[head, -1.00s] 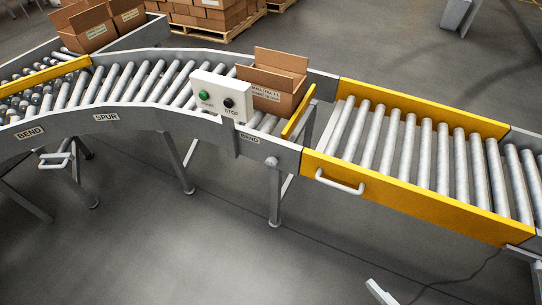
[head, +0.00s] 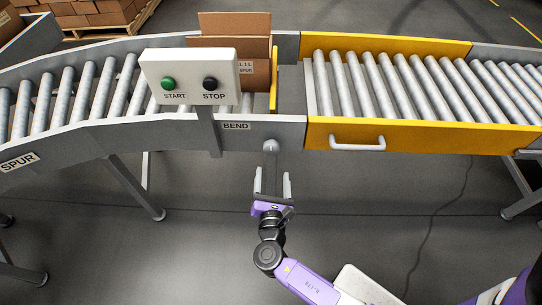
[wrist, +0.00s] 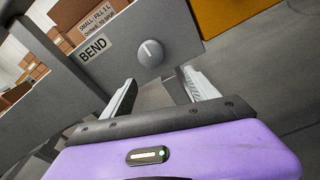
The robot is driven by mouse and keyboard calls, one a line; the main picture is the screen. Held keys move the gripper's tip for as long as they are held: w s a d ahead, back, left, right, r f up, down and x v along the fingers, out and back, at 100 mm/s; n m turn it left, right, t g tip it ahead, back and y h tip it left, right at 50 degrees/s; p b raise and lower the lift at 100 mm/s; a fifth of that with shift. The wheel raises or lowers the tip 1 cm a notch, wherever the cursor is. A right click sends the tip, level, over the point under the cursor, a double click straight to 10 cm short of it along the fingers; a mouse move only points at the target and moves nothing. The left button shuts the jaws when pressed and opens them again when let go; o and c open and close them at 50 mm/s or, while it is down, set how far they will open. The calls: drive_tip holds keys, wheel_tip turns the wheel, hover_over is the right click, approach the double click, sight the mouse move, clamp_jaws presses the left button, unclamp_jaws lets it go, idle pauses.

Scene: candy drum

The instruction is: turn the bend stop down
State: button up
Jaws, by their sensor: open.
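The bend stop is an upright yellow plate (head: 274,80) across the rollers, just right of an open cardboard box (head: 262,78). A round grey knob (head: 270,146) sits on the conveyor's side rail, right of the BEND label (head: 236,126). In the wrist view the knob (wrist: 149,53) shows a short white line on its face. My gripper (head: 272,182) is open and empty in front of the rail, pointing at the knob. In the wrist view its fingers (wrist: 160,82) are spread, with the knob beyond their tips and apart from them.
A white START and STOP box (head: 190,77) stands on a post left of the knob. A yellow-sided roller section (head: 420,137) with a white handle (head: 358,144) lies to the right. Conveyor legs stand below. The floor in front is mostly clear.

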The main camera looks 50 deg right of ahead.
sight(271, 151)
drive_tip(key=shift+n+h, duration=0.5)
drive_tip(key=shift+h, duration=0.1)
drive_tip(key=x, duration=0.3)
drive_tip(key=r+x, duration=0.1)
drive_tip(key=x, duration=0.5)
drive_tip(key=shift+w+r+b, duration=0.3)
drive_tip(key=shift+w+r, duration=0.05)
drive_tip(key=shift+w, duration=0.2)
drive_tip(key=c, duration=1.4)
